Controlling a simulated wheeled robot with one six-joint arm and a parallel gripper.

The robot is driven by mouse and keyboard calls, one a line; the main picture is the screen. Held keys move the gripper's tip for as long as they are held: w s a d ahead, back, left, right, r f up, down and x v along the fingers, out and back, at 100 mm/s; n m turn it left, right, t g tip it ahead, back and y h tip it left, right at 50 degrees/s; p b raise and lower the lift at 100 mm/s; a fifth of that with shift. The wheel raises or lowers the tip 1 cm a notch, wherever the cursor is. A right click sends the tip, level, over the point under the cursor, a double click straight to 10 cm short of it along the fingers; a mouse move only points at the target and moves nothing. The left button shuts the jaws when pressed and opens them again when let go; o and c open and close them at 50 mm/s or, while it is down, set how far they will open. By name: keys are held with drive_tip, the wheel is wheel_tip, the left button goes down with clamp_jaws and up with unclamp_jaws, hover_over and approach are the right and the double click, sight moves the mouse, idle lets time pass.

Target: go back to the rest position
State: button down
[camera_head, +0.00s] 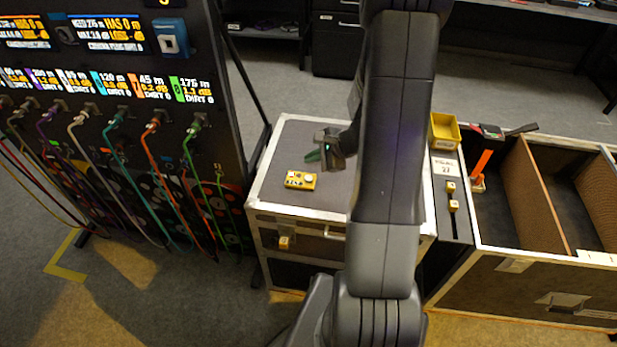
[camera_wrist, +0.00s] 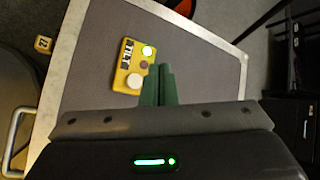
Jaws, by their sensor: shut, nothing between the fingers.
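My gripper (camera_head: 314,156) is over the grey top of a flight case (camera_head: 335,133), to the left of my raised arm in the head view. Its green fingers are together and empty; they show in the wrist view (camera_wrist: 159,80) too. A yellow box with buttons (camera_head: 301,180) lies on the case top, just below the fingers in the head view. In the wrist view the yellow box (camera_wrist: 132,68) is just beyond and left of the fingertips, with a lit green button and a white knob. I cannot tell the exact height of the fingers above the case.
A black panel (camera_head: 232,120) with several coloured cables stands at the left. At the right is an open case (camera_head: 540,262) with compartments, an orange tool (camera_head: 482,165) and a yellow bin (camera_head: 445,131). A dark cabinet (camera_head: 335,40) stands behind. Grey floor is clear behind the case.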

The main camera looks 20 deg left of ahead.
drive_tip(key=shift+f+b, duration=0.6)
drive_tip(key=shift+f, duration=0.2)
drive_tip(key=shift+f+b, duration=0.35)
drive_tip(key=shift+f, duration=0.2)
wheel_tip(320, 180, up, 2)
drive_tip(key=p, duration=0.4)
drive_tip(key=shift+r, duration=0.15)
drive_tip(key=shift+r+p, duration=1.45)
drive_tip(key=shift+r, duration=0.65)
drive_tip(key=shift+f, duration=0.1)
wheel_tip(320, 180, down, 5)
drive_tip(key=b, duration=0.4)
drive_tip(key=shift+f, duration=0.1)
drive_tip(key=shift+f+b, duration=0.45)
drive_tip(key=shift+b, duration=0.75)
